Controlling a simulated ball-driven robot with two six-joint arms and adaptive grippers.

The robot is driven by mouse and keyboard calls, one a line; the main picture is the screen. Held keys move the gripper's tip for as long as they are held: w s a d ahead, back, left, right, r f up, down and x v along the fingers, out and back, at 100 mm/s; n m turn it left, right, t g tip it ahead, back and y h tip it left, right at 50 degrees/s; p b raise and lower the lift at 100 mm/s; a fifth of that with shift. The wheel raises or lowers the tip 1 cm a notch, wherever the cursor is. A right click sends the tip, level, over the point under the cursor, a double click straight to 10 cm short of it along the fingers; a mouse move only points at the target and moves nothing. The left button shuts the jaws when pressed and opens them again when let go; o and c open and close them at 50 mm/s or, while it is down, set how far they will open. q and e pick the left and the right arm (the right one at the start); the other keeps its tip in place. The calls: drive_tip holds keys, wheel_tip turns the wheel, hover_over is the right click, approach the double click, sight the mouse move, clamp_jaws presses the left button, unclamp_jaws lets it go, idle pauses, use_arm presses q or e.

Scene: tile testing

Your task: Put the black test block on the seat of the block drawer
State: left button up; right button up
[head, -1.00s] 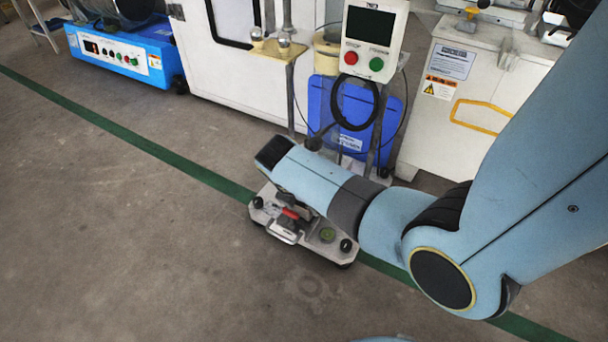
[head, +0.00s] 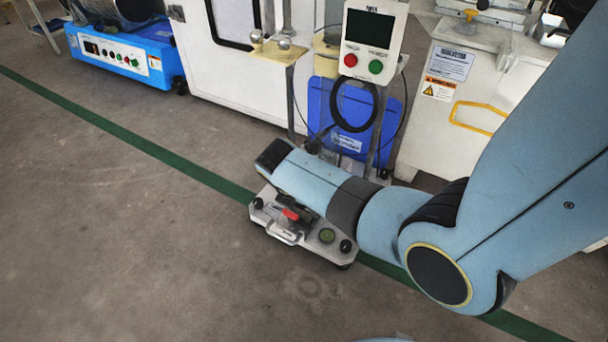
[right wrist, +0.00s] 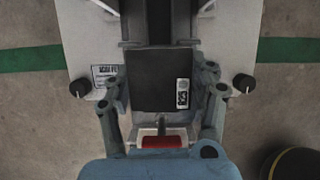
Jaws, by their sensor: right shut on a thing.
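The black test block (right wrist: 160,82), with a small white printed label, is in the middle of the right wrist view. My right gripper (right wrist: 163,98) has one finger on each side of it and is shut on it. Under and around it is the pale plate of the block drawer unit (right wrist: 225,50), with a dark channel (right wrist: 168,18) beyond the block. Whether the block touches a seat cannot be told. In the head view the unit's plate (head: 312,243) lies under my right forearm, which hides the block. My left gripper is not in view.
A red-handled part (right wrist: 163,142) lies close to my wrist and shows in the head view (head: 291,214). Black knobs (right wrist: 79,88) stand on the plate. Behind are a control post (head: 372,45), a blue container (head: 350,115) and white machines. The floor at left is clear.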

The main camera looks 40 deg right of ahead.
drive_tip(key=o, duration=1.6)
